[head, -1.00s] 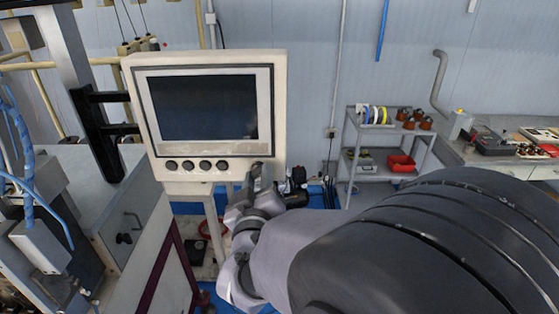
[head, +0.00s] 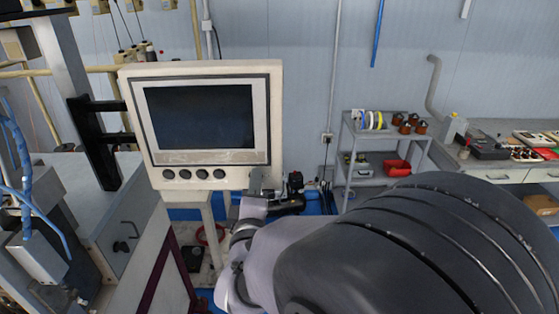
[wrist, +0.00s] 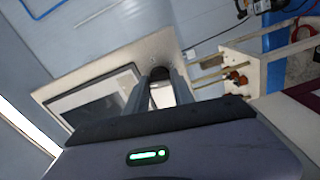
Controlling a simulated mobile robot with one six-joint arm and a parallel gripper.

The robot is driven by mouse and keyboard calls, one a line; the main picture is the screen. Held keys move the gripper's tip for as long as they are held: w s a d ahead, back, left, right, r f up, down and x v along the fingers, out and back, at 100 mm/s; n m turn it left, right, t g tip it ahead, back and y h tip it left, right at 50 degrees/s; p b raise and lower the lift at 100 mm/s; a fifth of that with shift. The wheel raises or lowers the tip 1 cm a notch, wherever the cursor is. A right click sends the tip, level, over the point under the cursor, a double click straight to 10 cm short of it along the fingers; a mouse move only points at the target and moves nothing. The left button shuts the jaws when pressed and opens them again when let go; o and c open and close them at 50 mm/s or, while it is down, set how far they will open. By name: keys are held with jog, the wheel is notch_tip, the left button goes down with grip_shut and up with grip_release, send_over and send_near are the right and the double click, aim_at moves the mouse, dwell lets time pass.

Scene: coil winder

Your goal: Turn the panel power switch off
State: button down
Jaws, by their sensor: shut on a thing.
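The panel (head: 275,120) is a cream box with a dark screen (head: 200,115) and a row of several dark round knobs (head: 194,174) along its lower edge. My gripper (head: 257,178) is at the panel's lower right corner, right of these knobs. In the wrist view, the panel (wrist: 118,60) appears tilted, and my gripper (wrist: 160,84) has its two fingers closed around a small black knob, the power switch (wrist: 160,73), on the panel's face. The fingers hide its sides and any marking, so I cannot read its setting. In the head view my gripper covers it.
A grey machine cabinet (head: 125,235) stands left of the panel. A grey shelf cart (head: 372,182) with spools and a red bin (head: 397,168) stands against the wall. A workbench (head: 470,165) with parts is at the far right.

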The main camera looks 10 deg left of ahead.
jog(key=shift+n, duration=0.8)
jog(key=c, duration=1.1)
grip_release()
